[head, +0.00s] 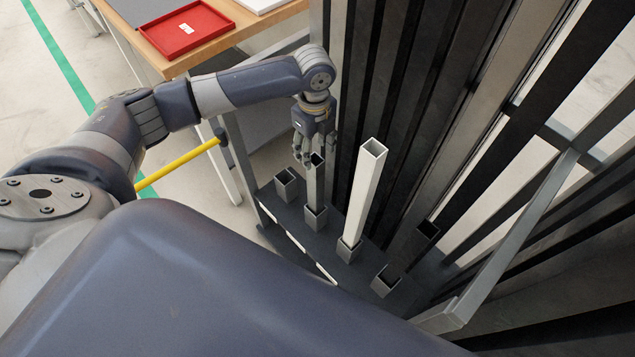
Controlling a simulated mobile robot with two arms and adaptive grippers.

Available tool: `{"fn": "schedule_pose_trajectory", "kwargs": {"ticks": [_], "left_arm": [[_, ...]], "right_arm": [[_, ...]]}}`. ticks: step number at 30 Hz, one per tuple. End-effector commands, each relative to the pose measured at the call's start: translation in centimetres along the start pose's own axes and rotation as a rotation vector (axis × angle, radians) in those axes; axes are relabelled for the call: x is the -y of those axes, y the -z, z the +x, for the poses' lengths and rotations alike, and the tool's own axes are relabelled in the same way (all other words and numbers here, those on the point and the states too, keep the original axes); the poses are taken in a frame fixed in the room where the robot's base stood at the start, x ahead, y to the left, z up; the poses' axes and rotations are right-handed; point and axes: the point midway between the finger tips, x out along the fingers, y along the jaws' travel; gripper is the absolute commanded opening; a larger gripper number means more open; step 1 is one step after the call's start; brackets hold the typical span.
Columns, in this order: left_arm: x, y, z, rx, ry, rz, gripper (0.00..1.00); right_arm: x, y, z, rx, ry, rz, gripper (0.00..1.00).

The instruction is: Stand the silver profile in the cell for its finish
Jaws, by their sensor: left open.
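A row of square cells runs along the dark rack base (335,262). The silver-grey profile (315,187) stands upright in the second cell (316,216) from the left. My left gripper (308,158) is open at its top end, pointing down. The fingers partly cover that end, and I cannot tell whether they touch it. The leftmost cell (287,185) is empty. A white profile (363,200) stands in the third cell (348,250). A dark profile (410,252) stands in the rightmost cell (384,284). My right gripper is out of view.
Tall dark profiles (400,100) stand close behind the cells, limiting room there. A grey frame bar (520,235) slants up at the right. A wooden table (230,28) with a red tray (187,28) is at the back left. Pale labels (298,243) line the base's front edge.

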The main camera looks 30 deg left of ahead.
Motion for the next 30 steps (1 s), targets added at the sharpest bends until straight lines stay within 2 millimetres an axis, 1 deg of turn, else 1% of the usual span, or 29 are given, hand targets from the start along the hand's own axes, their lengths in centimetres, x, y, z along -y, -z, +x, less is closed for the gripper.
{"fn": "schedule_pose_trajectory", "kwargs": {"ticks": [1,3,6,8,11,15,18,21,27,28,29,30], "left_arm": [[-0.1,0.1,0.8,-0.001,-0.004,-0.001,0.52],[0.0,0.0,1.7,-0.001,-0.002,-0.002,0.52],[0.1,0.0,2.5,-0.001,0.0,-0.001,0.52],[0.1,0.0,2.9,0.0,-0.001,-0.001,0.52],[0.1,-0.1,3.9,-0.001,-0.003,-0.002,0.52],[0.5,-0.3,6.0,0.0,-0.002,-0.001,0.52],[0.5,-0.3,7.3,-0.001,-0.001,-0.002,0.52],[0.5,-0.3,7.8,-0.001,0.0,-0.002,0.52],[0.5,-0.3,7.9,-0.001,0.001,-0.001,0.52],[0.5,-0.3,7.9,-0.001,0.001,-0.001,0.47],[0.5,-0.3,7.9,-0.001,0.001,-0.001,0.4],[0.5,-0.3,7.9,-0.001,0.001,-0.001,0.31]], "right_arm": [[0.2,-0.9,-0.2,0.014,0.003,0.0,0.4],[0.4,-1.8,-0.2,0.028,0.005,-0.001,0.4],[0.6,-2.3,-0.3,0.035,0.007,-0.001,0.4],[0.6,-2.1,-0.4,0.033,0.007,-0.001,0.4],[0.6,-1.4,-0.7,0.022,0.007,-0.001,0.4],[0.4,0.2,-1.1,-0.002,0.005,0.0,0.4],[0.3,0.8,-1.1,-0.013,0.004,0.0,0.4],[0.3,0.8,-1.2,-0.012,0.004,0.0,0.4],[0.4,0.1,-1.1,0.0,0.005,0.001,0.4],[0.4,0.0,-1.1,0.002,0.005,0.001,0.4],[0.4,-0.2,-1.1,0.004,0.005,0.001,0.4],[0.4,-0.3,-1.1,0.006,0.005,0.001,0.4]]}}
